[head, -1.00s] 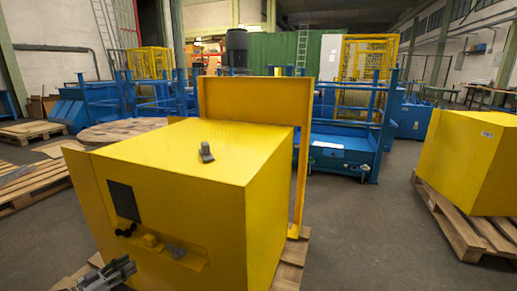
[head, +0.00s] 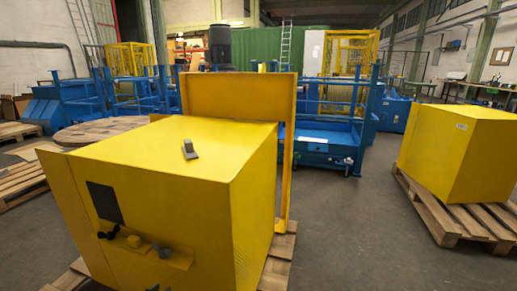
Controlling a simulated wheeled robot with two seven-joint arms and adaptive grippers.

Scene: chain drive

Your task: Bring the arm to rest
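A large yellow machine housing (head: 180,170) stands on a wooden pallet in the middle of the head view, with a raised yellow frame panel (head: 238,96) at its back. A small grey part (head: 189,149) lies on its top. A recess low in its front face holds a small yellow block (head: 134,241), a grey part (head: 163,250) and dark round parts (head: 108,232). Neither gripper shows clearly. Only a small dark tip of something shows at the bottom edge, too little to identify.
A second yellow box (head: 455,150) sits on a pallet (head: 450,217) at the right. Blue machinery (head: 330,140) stands behind. Pallets (head: 20,180) and a round wooden disc (head: 100,133) lie at the left. The grey floor (head: 345,235) between the two yellow boxes is clear.

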